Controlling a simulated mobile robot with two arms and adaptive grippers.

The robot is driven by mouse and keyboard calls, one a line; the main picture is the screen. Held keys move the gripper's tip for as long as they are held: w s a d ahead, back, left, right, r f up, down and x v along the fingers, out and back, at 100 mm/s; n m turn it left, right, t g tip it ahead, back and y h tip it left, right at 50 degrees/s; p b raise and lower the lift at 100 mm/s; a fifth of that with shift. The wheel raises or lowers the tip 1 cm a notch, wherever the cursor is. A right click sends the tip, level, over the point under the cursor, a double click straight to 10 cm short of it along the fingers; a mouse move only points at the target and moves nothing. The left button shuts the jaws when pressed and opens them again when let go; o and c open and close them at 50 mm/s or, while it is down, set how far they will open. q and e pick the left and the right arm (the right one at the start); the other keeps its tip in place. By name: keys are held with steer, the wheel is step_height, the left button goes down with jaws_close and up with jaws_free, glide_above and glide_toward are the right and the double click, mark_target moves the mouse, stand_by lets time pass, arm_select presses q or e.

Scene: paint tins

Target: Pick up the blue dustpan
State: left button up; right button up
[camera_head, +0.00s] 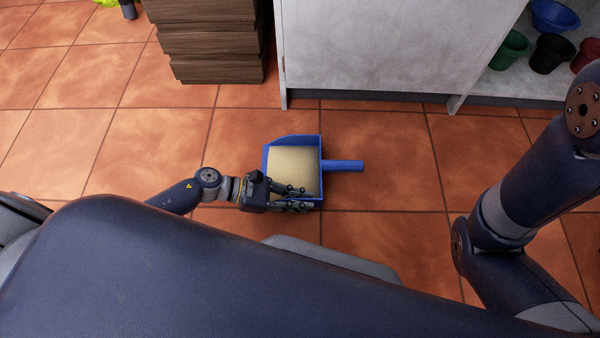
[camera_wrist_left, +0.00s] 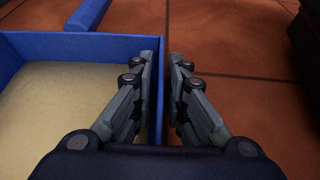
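The blue dustpan (camera_head: 320,149) lies on the tiled floor in the head view, its handle (camera_head: 344,166) pointing right. Its inside is a plain sandy tan (camera_head: 290,163). My left gripper (camera_head: 305,200) is at the dustpan's near side wall. In the left wrist view, the fingers (camera_wrist_left: 162,62) stand close on both sides of the blue wall (camera_wrist_left: 160,95), one inside the pan and one outside. The dustpan's back wall (camera_wrist_left: 70,46) and part of the handle (camera_wrist_left: 86,14) show there too. My right gripper is out of view.
A white cabinet (camera_head: 375,45) stands beyond the dustpan, with a wooden stack (camera_head: 212,45) to its left. Several pots, one blue (camera_head: 554,16), are on a shelf at the upper right. The floor around the handle is clear.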

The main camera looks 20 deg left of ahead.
arm_select(q)
jaws_close()
steer(key=shift+r, duration=0.1)
